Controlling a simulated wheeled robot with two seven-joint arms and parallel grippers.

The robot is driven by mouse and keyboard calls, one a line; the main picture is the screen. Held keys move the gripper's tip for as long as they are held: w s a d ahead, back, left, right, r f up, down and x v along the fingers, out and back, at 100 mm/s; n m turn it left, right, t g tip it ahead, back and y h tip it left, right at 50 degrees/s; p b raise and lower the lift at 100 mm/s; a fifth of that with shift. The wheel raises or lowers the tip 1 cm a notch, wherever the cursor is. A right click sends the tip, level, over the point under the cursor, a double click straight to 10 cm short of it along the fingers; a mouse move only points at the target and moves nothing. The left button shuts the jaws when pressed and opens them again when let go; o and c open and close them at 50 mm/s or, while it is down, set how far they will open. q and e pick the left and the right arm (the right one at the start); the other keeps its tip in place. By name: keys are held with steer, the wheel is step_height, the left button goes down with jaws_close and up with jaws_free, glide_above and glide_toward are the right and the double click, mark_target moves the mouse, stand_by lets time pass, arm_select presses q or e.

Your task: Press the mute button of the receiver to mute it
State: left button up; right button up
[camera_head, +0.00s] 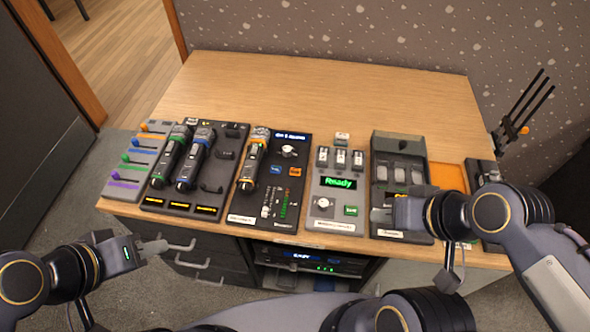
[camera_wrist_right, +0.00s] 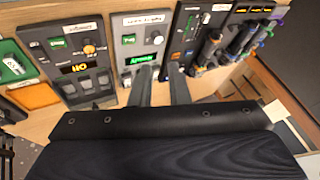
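No unit carries a label I can read as the receiver. A dark unit with antennas (camera_head: 522,118) stands at the table's right edge, partly hidden by my right arm. A grey panel (camera_head: 345,187) with a green "Ready" display, a knob and a small green button stands at the middle right. My right gripper (camera_head: 378,214) is over the front of the dark panel (camera_head: 400,150) right of it. In the right wrist view its two fingers (camera_wrist_right: 160,85) are apart with nothing between them. My left gripper (camera_head: 160,247) is empty, low before the table's front left; its finger gap is unclear.
An orange pad (camera_head: 448,176) is at the right. A rack unit (camera_head: 310,262) sits below the tabletop. The table's back (camera_head: 330,85) is clear.

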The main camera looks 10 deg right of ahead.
jaws_close()
stand_by(0.9)
steer(key=shift+w, duration=0.1)
stand_by(0.4)
steer(key=m+t, duration=0.3)
steer(key=m, duration=1.8)
glide_above(298, 174)
step_height(298, 174, down, 8)
steer(key=shift+f, duration=0.1)
step_height(298, 174, down, 9)
steer(key=b, duration=0.8)
